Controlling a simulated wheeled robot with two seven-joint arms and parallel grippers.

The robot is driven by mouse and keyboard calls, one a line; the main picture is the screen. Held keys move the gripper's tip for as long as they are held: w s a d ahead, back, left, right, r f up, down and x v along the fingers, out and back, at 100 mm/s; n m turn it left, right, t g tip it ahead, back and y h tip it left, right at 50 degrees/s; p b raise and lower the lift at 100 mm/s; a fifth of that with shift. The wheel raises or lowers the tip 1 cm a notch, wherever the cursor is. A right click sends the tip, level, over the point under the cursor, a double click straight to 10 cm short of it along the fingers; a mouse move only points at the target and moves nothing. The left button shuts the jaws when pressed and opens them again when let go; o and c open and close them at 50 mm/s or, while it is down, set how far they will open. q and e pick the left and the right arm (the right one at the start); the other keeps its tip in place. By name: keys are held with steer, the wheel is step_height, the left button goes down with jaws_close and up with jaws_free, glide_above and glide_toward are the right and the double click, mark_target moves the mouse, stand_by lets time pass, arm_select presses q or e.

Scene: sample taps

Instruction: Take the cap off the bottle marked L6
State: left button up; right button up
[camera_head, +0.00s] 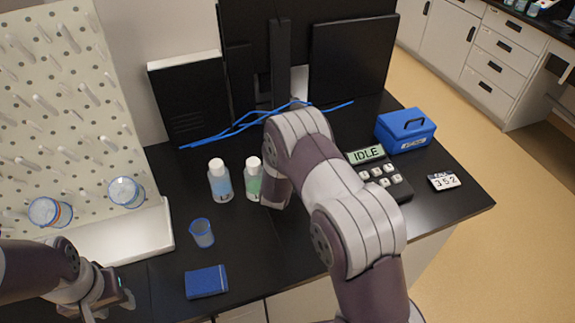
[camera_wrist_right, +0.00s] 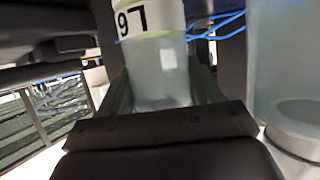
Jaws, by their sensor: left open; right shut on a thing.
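A bottle marked L6 (camera_wrist_right: 155,60) stands between the jaws of my right gripper in the right wrist view, its label upside down in the picture. My right gripper (camera_wrist_right: 160,115) is shut on it. In the head view my right arm hides that gripper. A white-capped bottle with blue liquid (camera_head: 220,184) and a white-capped bottle with green liquid (camera_head: 253,183) stand upright beside the arm. Their marks are too small to read, so I cannot tell which is held. My left gripper (camera_head: 118,292) is open and empty at the lower left, apart from the bottles.
A blue-rimmed cup (camera_head: 202,234) and a blue box (camera_head: 206,282) are at the front. Blue cables (camera_head: 240,126) lie behind the bottles. An IDLE-display device (camera_head: 382,176), a counter (camera_head: 443,181) and a blue case (camera_head: 406,132) are at right. A pegboard (camera_head: 60,110) holds beakers at left.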

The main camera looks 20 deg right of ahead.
steer(key=shift+x, duration=0.85)
steer(key=shift+d+r, duration=0.15)
steer(key=shift+r, duration=0.05)
arm_select(q)
steer(key=f+b, duration=0.2)
steer(key=w+f+b, duration=0.1)
steer(key=shift+d+f, duration=0.1)
steer(key=shift+d, duration=0.25)
arm_select(e)
steer(key=s+d+r, duration=0.4)
steer(key=s+r, duration=0.6)
steer(key=s, duration=0.1)
steer(key=shift+s+r, duration=0.2)
steer(key=shift+r, duration=0.1)
steer(key=o, duration=0.6)
steer(key=shift+c, duration=0.2)
steer(key=c, duration=0.7)
steer(key=shift+o, duration=0.2)
